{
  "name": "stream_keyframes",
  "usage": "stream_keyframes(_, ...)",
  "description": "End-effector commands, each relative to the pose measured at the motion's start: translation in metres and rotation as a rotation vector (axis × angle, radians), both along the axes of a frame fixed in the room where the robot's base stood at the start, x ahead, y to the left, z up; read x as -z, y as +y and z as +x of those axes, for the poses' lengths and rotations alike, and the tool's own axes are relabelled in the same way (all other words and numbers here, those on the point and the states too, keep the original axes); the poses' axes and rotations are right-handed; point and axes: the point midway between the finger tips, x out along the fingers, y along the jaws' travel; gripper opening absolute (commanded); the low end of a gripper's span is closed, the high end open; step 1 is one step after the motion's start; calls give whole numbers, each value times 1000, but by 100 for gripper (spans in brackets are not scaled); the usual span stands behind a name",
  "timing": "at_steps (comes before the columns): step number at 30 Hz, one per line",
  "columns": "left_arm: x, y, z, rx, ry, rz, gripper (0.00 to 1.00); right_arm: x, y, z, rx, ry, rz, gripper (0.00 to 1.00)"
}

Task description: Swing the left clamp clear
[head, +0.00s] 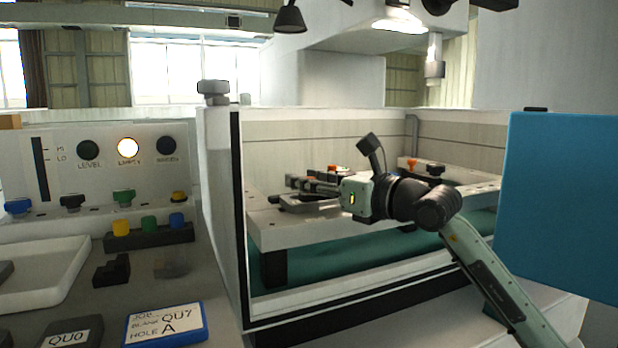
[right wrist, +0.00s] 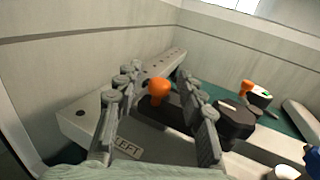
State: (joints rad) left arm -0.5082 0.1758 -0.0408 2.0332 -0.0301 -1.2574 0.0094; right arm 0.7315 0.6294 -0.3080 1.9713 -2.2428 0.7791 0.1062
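The left clamp (right wrist: 172,113) is a dark bar with an orange knob (right wrist: 159,91). It lies on a pale rail (right wrist: 85,117) beside a "LEFT" label (right wrist: 127,148) in the right wrist view. Its orange knob also shows small in the head view (head: 333,168). My right gripper (right wrist: 157,75) is open, with one finger on each side of the knob and gaps visible between. In the head view my right gripper (head: 306,184) reaches left into the tank, partly hiding the clamp. My left gripper is out of view.
A second clamp with an orange knob (right wrist: 247,87) stands further right. The tank's wall (head: 222,190) rises left of the arm. A blue panel (head: 562,205) stands at right. A control panel (head: 100,165) and a job card (head: 165,323) are at left.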

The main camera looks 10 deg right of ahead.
Motion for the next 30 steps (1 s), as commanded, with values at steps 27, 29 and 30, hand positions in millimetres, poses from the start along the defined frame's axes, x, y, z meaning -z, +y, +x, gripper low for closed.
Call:
stream_keyframes(27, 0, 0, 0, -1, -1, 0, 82, 0, 0, 0, 1, 0, 0, 0)
stream_keyframes(29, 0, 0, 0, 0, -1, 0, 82, 0, -1, 1, 2, 1, 1, 0)
stream_keyframes(30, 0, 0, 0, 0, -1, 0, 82, 0, -1, 1, 4, 1, 1, 0)
